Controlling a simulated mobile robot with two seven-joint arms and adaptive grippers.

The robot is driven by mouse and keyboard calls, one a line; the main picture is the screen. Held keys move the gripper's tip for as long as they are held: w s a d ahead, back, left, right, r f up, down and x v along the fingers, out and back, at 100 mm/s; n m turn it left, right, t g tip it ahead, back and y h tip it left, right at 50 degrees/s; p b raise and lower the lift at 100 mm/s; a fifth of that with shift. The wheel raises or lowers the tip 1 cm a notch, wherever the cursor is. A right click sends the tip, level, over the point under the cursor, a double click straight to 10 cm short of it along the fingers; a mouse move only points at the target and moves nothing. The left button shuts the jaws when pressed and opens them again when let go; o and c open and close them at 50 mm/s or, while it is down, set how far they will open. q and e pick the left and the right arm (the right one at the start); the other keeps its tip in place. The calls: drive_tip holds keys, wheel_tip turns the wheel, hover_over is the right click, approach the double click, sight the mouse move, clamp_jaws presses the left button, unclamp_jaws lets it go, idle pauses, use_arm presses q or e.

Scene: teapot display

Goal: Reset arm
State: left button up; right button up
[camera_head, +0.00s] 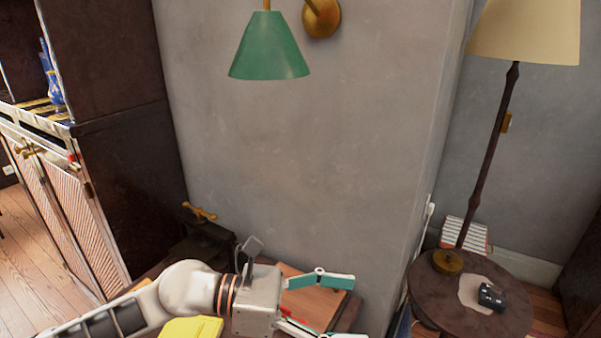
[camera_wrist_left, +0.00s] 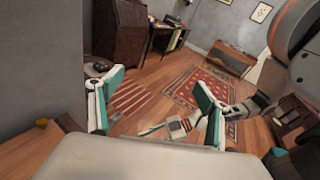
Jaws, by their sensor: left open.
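My left arm comes in from the left in the head view, low over a small wooden table. Its left gripper (camera_head: 345,306) points right, with its two teal-padded fingers spread apart and nothing between them. In the left wrist view the same gripper (camera_wrist_left: 155,92) is open and empty, with the floor and a rug visible beyond. A white part with orange rings in the left wrist view looks like my right arm, but the state of its gripper is unclear. I see no teapot.
A yellow item (camera_head: 190,328) and a brown board (camera_head: 312,292) lie by my left arm. A green wall lamp (camera_head: 268,48) hangs above. A round table (camera_head: 440,300) with a tall lamp (camera_head: 488,150) stands right. A dark cabinet (camera_head: 120,150) stands left. The wall is close behind.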

use_arm(q)
wheel_tip(320, 180, up, 8)
drive_tip(key=w+n+t+h, duration=0.2)
drive_tip(key=n+t+h, duration=0.2)
drive_tip(key=n+t, duration=0.15)
drive_tip(key=w+a+r+n+t+y, duration=0.1)
drive_tip(key=w+a+n+t+y, duration=0.25)
drive_tip(key=a+n+t, duration=0.35)
drive_tip(key=w+a+r+n+t+y, duration=0.1)
drive_tip(key=w+a+n+t+y, duration=0.2)
drive_tip(key=n+t, duration=0.5)
drive_tip(key=w+a+f+n+g+y, duration=0.1)
drive_tip(key=w+a+f+n+y, duration=0.1)
drive_tip(key=a+f+n+y, duration=0.6)
drive_tip(key=w+a+f+n+g+y, duration=0.1)
drive_tip(key=a+f+n+y, duration=0.5)
drive_tip(key=a+n, duration=0.4)
drive_tip(key=s+a+f+n+g+y, duration=0.2)
drive_tip(key=s+a+f+n+g, duration=0.25)
drive_tip(key=s+a+f, duration=0.45)
drive_tip(key=s+a+f+n+g+y, duration=0.3)
drive_tip(key=s+a+f+g, duration=0.35)
drive_tip(key=s+f, duration=0.45)
drive_tip(key=w+d+f+n+t+h, duration=0.1)
drive_tip(key=d+f+h, duration=0.6)
drive_tip(key=d+f, duration=0.7)
drive_tip(key=shift+w+d+n+t+h, duration=0.35)
drive_tip(key=shift+d+n+t, duration=0.35)
drive_tip(key=shift+d+t, duration=0.55)
drive_tip(key=shift+a, duration=0.1)
